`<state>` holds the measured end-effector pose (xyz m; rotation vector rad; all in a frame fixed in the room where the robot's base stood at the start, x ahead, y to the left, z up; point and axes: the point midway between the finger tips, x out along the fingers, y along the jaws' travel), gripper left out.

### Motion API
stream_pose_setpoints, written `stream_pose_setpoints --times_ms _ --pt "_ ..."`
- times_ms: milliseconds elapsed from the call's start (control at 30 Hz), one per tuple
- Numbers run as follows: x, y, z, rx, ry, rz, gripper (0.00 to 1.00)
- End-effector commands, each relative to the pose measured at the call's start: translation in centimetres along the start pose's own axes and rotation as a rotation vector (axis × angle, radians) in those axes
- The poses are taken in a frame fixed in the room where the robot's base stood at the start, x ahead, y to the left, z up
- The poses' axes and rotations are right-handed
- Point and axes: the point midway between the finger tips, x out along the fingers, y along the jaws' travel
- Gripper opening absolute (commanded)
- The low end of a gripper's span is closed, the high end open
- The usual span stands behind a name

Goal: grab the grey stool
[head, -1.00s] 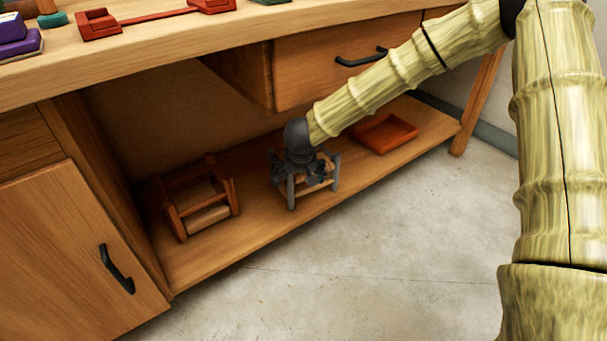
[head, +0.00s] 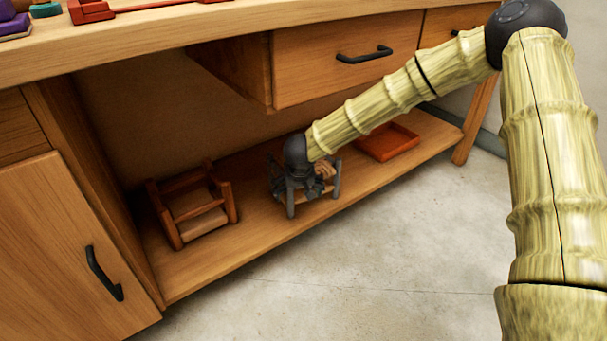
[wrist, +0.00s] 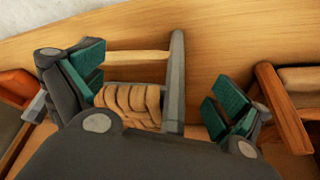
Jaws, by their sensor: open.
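The grey stool (head: 337,180) stands on the low wooden shelf under the bench, with grey posts and a tan woven seat. In the wrist view its grey post (wrist: 175,85), woven seat and a pale rung show. My gripper (head: 292,182) is at the stool's left side in the head view and hides part of it. In the wrist view my gripper (wrist: 160,85) is open, its green-padded fingers wide apart. One grey post stands between the fingers, with visible space to the right finger. The left finger overlaps the seat's edge in view; I cannot tell whether it touches.
A brown wooden stool-like piece (head: 192,205) stands on the shelf to the left. An orange tray (head: 388,142) lies to the right. The bench top and drawer (head: 345,60) overhang the shelf. Open floor lies in front.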

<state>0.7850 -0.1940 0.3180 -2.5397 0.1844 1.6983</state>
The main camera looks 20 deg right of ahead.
Motion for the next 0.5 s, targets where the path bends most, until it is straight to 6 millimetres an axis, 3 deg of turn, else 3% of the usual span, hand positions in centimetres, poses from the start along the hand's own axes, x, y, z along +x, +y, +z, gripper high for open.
stream_pose_setpoints --times_ms 33,233,500 --pt "1.1 0.0 0.2 0.001 -0.001 0.000 1.00" --pt "3.4 0.0 0.2 0.002 0.000 0.000 1.00" --pt "3.7 0.0 -0.1 0.001 0.001 0.000 1.00"
